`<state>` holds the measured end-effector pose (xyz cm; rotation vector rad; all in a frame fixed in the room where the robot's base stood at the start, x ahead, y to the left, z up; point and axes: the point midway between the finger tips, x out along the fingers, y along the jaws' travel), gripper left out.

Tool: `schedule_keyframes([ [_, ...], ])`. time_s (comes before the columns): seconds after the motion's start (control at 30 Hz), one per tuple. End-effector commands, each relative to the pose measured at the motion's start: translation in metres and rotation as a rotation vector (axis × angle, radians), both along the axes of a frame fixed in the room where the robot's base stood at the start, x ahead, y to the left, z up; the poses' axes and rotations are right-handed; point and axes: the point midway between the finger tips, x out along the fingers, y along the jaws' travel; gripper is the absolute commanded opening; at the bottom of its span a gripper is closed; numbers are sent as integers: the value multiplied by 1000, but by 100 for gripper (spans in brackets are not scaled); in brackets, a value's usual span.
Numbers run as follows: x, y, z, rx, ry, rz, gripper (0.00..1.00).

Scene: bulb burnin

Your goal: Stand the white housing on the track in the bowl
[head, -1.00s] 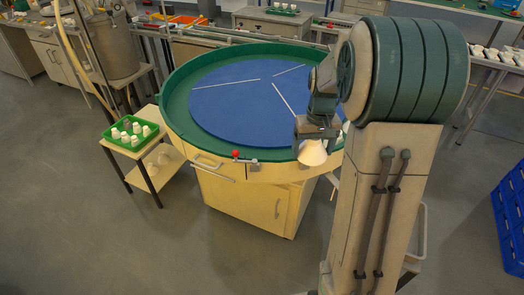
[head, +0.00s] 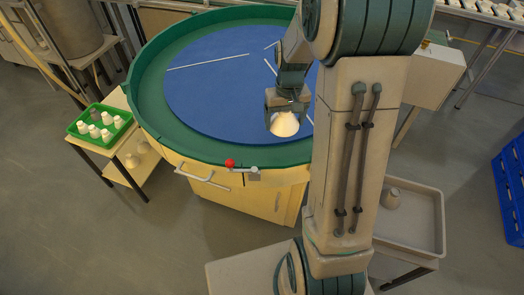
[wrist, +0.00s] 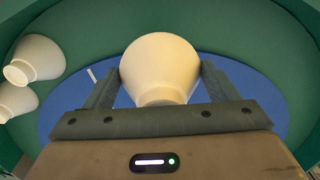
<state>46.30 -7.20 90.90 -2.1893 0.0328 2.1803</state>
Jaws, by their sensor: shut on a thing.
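My gripper (head: 286,108) is shut on a white housing (head: 285,125), a cone-like cup. In the head view it hangs over the near right part of the bowl (head: 150,118), in front of the blue disc (head: 215,85). In the wrist view the housing (wrist: 160,62) sits between both fingers, its wide end away from the palm. The bowl's green track and wall (wrist: 95,22) curve beyond it. Two more white housings, one above (wrist: 38,56) and one below (wrist: 16,102), lie tilted at the left there. My arm hides the bowl's right side in the head view.
A green tray (head: 128,122) with several white cups stands on a side table at the left. A red knob (head: 229,162) and handles stick out from the bowl's front.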

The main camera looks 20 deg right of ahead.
Motion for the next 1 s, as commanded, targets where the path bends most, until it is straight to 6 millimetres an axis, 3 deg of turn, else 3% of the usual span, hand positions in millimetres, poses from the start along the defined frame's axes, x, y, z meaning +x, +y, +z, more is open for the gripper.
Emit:
schedule_keyframes([
  [0.2,-22,46,-29,0,4,6,46],
  [0.4,-33,69,-45,0,1,4,46],
  [0.8,-34,72,-85,0,3,2,46],
  [1.0,-34,72,-87,0,0,2,46],
])
